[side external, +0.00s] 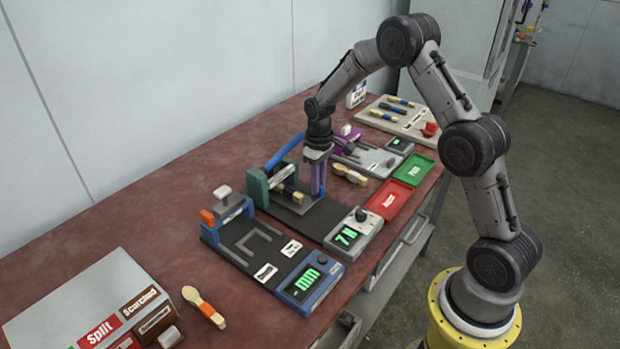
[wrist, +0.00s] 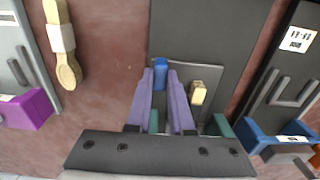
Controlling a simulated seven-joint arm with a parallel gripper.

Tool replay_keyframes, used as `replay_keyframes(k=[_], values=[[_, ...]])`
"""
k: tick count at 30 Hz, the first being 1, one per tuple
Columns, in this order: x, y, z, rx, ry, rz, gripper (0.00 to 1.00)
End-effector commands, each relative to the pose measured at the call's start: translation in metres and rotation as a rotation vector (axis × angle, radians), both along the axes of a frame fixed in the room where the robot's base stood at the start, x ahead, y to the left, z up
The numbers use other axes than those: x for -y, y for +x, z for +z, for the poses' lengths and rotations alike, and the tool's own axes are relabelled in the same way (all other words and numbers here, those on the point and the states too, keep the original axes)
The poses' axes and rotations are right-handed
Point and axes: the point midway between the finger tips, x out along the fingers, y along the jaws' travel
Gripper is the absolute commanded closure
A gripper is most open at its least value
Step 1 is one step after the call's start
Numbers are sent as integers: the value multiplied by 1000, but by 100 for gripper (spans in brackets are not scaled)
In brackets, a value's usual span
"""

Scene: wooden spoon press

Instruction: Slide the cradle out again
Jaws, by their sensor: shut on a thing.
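The press has green posts (side external: 257,187) and a blue lever (side external: 284,151) slanting up. Its dark base plate (side external: 300,221) runs toward a grey display box (side external: 353,234). My gripper (side external: 317,189) stands over this plate, fingers pointing down. In the wrist view its purple fingers (wrist: 161,80) are shut on a small blue piece (wrist: 160,68), which looks like the cradle's grip. The pale end of a wooden spoon (wrist: 198,93) shows beside the fingers, near the press posts; it also shows in the side view (side external: 297,197). The cradle's body is mostly hidden by my fingers and the press.
A blue-framed station (side external: 242,247) stands left of the press, and a grey station (side external: 369,158) stands right. Loose spoons (side external: 349,174) (side external: 204,307) lie on the red table. Green (side external: 412,167) and red (side external: 390,199) trays sit near the front edge. A labelled box (side external: 88,300) stands at left.

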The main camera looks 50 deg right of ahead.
Motion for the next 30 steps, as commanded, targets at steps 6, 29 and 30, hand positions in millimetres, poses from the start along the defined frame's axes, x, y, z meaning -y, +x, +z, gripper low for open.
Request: replay_keyframes(k=[6, 29, 30], values=[[0, -48, 2, 1, 0, -2, 100], [0, -94, 1, -4, 0, -1, 60], [0, -94, 1, -4, 0, -1, 53]])
